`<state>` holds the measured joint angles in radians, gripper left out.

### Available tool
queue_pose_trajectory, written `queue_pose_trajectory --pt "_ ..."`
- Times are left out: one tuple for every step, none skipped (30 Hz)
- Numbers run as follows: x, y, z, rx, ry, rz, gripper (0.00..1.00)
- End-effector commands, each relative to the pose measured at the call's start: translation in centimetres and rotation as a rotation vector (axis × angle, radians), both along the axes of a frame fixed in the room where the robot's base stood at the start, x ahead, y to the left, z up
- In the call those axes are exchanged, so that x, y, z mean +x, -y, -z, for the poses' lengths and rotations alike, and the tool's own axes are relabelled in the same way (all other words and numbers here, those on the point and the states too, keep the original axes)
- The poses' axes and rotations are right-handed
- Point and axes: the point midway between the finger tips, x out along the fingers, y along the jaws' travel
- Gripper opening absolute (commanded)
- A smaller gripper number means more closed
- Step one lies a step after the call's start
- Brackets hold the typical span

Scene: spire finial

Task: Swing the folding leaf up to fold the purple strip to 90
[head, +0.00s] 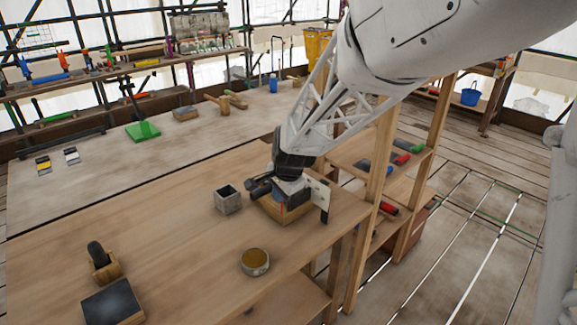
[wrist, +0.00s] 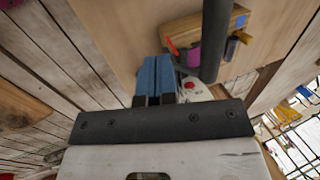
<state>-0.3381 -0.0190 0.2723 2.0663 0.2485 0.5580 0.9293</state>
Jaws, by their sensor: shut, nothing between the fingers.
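My gripper (head: 291,194) is low over a wooden block (head: 272,209) near the right edge of the workbench. In the wrist view its blue fingers (wrist: 156,62) are shut together with nothing between them. The wooden block (wrist: 238,20) lies just beyond and to the right of the fingertips. A purple piece (wrist: 193,54), apparently the strip, shows at the block beside a dark round bar (wrist: 213,45). The bar crosses in front of the block and hides part of it. A red piece (wrist: 172,47) sticks out near the fingertips. I cannot tell the leaf's angle or whether the fingers touch it.
A grey square cup (head: 228,201) stands left of the block. A round tin (head: 255,262) stands nearer the front. A dark-topped block (head: 112,303) and a wooden holder (head: 104,266) are at front left. The bench between is clear. Wooden posts (head: 380,190) rise at right.

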Motion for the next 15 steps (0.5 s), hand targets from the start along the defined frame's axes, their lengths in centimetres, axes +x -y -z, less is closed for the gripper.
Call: queue_pose_trajectory --pt "0.4 -0.4 0.1 0.0 0.0 -0.001 0.0" --pt "0.6 -0.6 0.2 0.0 0.0 -0.001 0.0" --pt "0.9 -0.9 0.2 0.0 0.0 -0.001 0.0" --pt "1.1 -1.1 0.2 0.0 0.0 0.0 0.0" --pt "1.3 -1.3 0.3 0.001 0.001 0.0 0.0" --pt "1.5 -1.6 0.3 0.001 0.001 0.0 0.0" --pt "1.7 -1.7 0.4 0.001 0.001 0.0 0.0" --pt "1.8 -1.9 0.4 0.0 0.0 0.0 0.0" --pt "2.0 -2.1 0.5 0.001 -0.001 0.0 0.0" --pt "2.1 -2.2 0.5 0.001 -0.001 0.0 0.0" --pt "2.3 -2.3 0.6 0.001 -0.001 0.0 0.0" --pt "2.4 -2.4 0.6 0.001 -0.001 0.0 0.0" --pt "2.5 -2.5 0.6 0.001 -0.001 0.0 0.0" --pt "2.6 -2.6 0.6 0.0 0.0 0.0 0.0" --pt "2.6 -2.7 0.6 0.0 0.0 0.0 0.0"
